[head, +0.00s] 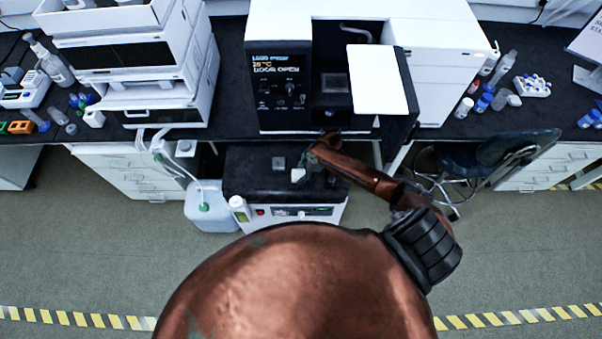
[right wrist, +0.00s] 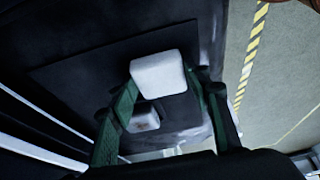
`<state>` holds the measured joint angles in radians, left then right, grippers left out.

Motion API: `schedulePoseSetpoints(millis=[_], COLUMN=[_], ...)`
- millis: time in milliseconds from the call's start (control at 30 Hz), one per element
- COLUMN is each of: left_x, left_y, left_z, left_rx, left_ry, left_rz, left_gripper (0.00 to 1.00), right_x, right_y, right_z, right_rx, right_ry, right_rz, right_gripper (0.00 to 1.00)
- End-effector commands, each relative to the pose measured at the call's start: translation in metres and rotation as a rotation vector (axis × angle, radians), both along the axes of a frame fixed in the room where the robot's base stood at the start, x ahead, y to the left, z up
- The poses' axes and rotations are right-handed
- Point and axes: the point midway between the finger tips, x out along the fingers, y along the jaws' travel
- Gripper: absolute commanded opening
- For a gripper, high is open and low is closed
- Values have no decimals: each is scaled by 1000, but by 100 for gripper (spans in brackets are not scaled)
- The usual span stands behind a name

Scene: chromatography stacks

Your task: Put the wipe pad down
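My right gripper (head: 302,167) hangs over the black top of the low cabinet below the bench. In the right wrist view its green fingers (right wrist: 161,86) are closed on either side of a white wipe pad (right wrist: 158,75). The pad also shows as a small pale piece at the fingertips in the head view (head: 298,176). I cannot tell whether the pad touches the surface under it. A second small pale block (head: 279,163) lies on the black top beside the gripper; in the right wrist view it has a brownish mark (right wrist: 142,120). My left gripper is not in view.
A plastic jug (head: 208,208) is at left, a dark chair (head: 478,160) at right. The floor in front is open.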

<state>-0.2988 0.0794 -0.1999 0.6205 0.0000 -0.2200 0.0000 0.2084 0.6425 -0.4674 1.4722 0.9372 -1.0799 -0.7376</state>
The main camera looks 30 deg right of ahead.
Motion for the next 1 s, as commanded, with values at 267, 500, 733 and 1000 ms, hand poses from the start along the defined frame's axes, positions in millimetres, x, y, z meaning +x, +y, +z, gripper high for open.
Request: schedulePoseSetpoints(millis=[267,500,733,1000], left_x=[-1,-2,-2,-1], left_y=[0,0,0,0], left_z=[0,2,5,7], left_rx=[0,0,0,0], left_ry=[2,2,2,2], left_rz=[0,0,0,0], left_gripper=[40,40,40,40], right_x=[0,0,-6,-18], right_y=[0,0,-12,-30], right_z=[1,3,33,84], right_rx=[0,0,-2,-3], right_ry=[0,0,-3,-1], right_rz=[0,0,1,0], right_gripper=[60,60,60,60])
